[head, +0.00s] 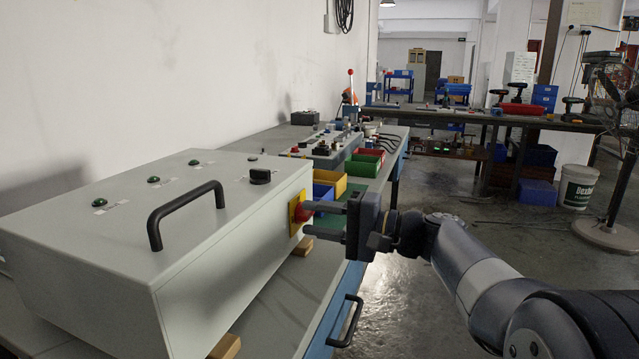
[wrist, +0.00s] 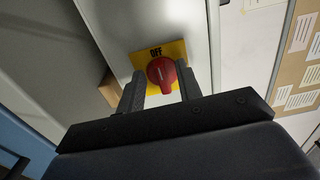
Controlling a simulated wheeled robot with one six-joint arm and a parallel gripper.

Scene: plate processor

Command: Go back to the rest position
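My gripper (head: 324,222) is level with the end face of the grey control box (head: 240,270). In the wrist view my gripper (wrist: 160,98) has its two fingers spread apart, one on each side of the red rotary knob (wrist: 162,72). The knob sits on a yellow plate (wrist: 178,50) marked OFF. In the head view the knob (head: 304,212) shows just beyond the fingertips. I cannot tell whether either finger touches it.
The box stands on a long workbench (head: 290,325) with wooden blocks (head: 225,347) under it. A black handle (head: 186,206) rises from its top. Coloured bins (head: 363,166) stand behind it. A drawer handle (head: 347,322) juts from the bench front.

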